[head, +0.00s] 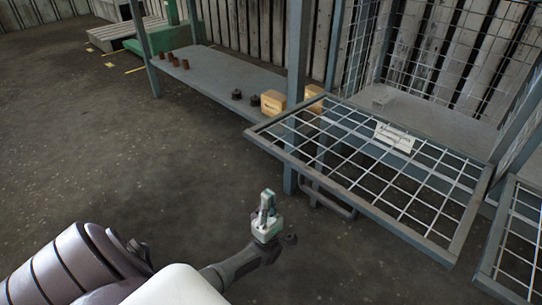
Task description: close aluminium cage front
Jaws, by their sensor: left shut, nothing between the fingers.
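The cage front is a grey-framed wire mesh panel (453,243) in the right half of the head view. It stands open, sticking out from the cage (450,97) roughly flat, with floor visible through its mesh. A white label (395,137) is on its mesh. A bar-like handle (333,199) shows below its left edge. My left gripper (267,197) is shut and empty, pointing up in the picture. It is in front and to the left of the panel, apart from it. My right gripper is not in view.
A grey shelf (218,70) left of the cage holds brown cylinders (174,59), dark parts (237,95) and cardboard boxes (273,103). A grey post (297,50) stands beside the panel. Another mesh panel (520,240) is at the right edge. The floor at left is clear.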

